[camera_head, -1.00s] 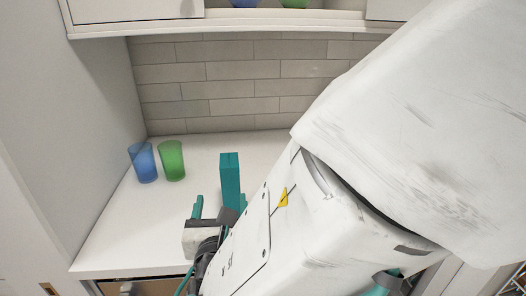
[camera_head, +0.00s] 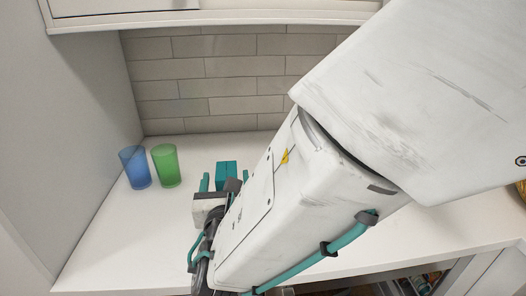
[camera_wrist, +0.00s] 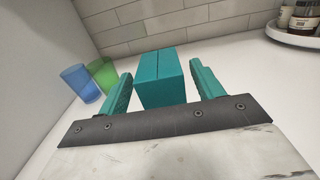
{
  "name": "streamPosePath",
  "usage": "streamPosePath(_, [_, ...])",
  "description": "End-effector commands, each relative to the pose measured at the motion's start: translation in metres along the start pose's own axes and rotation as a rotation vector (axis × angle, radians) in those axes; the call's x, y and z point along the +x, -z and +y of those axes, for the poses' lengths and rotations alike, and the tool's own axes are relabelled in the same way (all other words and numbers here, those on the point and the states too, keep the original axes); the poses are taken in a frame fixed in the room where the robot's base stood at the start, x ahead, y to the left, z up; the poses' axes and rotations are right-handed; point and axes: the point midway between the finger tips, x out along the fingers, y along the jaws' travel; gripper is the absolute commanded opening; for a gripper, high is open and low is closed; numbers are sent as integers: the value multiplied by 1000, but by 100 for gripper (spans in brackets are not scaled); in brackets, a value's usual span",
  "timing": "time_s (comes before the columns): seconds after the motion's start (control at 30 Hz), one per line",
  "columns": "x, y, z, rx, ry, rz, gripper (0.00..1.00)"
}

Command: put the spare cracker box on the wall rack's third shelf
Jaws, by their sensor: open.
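A plain teal box (camera_head: 226,170), which I take for the cracker box, stands on the white counter (camera_head: 95,235). No label on it can be read. In the wrist view the box (camera_wrist: 160,82) is upright and centred ahead, between the lines of my two teal fingers. My gripper (camera_head: 224,184) is open, with a finger on each side of the box and visible gaps to it. How far the fingers reach along the box I cannot tell. The box's lower part is hidden in the head view. I see no wall rack.
A blue cup (camera_head: 135,167) and a green cup (camera_head: 166,165) stand left of the box. A tiled wall (camera_head: 220,90) closes the back, with a cabinet (camera_head: 200,14) above. A round tray (camera_wrist: 292,36) with jars is at the right. The counter's front left is clear.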

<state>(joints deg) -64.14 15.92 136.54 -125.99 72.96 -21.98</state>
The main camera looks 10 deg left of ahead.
Motion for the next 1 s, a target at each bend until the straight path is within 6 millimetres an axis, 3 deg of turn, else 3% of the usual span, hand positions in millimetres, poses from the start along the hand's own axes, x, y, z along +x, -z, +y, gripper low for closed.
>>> streamPosePath(0.2, [30,-1,-2,0,1,0,66])
streamPosePath(0.47, [33,-1,0,0,-4,0,66])
streamPosePath(0.5, [33,-1,0,0,-4,0,64])
streamPosePath(0.73, [33,-1,0,0,-4,0,0])
streamPosePath(1.0, [33,-2,0,1,-3,-1,0])
